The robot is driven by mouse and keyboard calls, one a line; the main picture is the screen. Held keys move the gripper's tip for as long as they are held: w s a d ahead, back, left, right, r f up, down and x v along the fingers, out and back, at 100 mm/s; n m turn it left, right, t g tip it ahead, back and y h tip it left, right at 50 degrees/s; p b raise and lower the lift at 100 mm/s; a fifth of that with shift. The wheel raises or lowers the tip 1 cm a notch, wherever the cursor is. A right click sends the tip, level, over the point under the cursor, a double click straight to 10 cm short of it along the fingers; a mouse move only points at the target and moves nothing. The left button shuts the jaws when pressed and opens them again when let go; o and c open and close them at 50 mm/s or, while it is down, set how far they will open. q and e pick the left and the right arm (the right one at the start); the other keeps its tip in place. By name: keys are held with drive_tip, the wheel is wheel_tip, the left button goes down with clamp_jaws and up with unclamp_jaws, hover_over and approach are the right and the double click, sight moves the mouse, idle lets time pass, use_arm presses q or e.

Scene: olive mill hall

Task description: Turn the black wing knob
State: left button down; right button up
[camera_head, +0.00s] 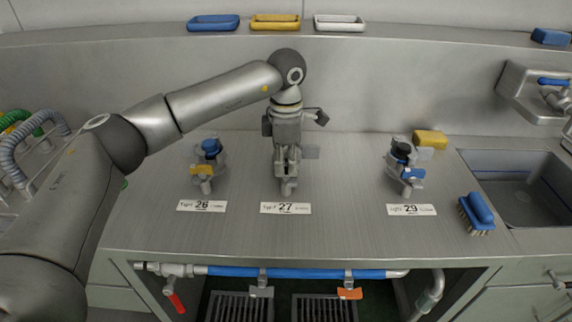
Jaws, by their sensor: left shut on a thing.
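My left arm reaches in from the left and bends down at the middle of the steel counter. My left gripper (287,182) points down at the fitting behind label 27 (286,208) and is shut on its knob, which the fingers mostly hide. I cannot make out the knob's colour or wing shape there. The fitting behind label 29 (411,210) has a black knob (401,149) on top and a blue part at its front. The fitting behind label 26 (202,206) has a blue knob (211,147) and a yellow part. My right gripper is not in view.
A yellow sponge (431,139) lies behind fitting 29. A blue brush (478,212) lies near the sink (517,182) at right. Blue, yellow and white trays sit on the back ledge. A blue pipe (305,273) runs under the counter's front edge.

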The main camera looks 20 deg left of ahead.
sight(286, 167)
use_arm(q)
drive_tip(key=shift+r+m, duration=0.1)
drive_tip(key=shift+m, duration=0.4)
drive_tip(key=c, duration=1.6)
unclamp_jaws()
drive_tip(key=shift+o, duration=0.2)
wheel_tip(286, 167, up, 12)
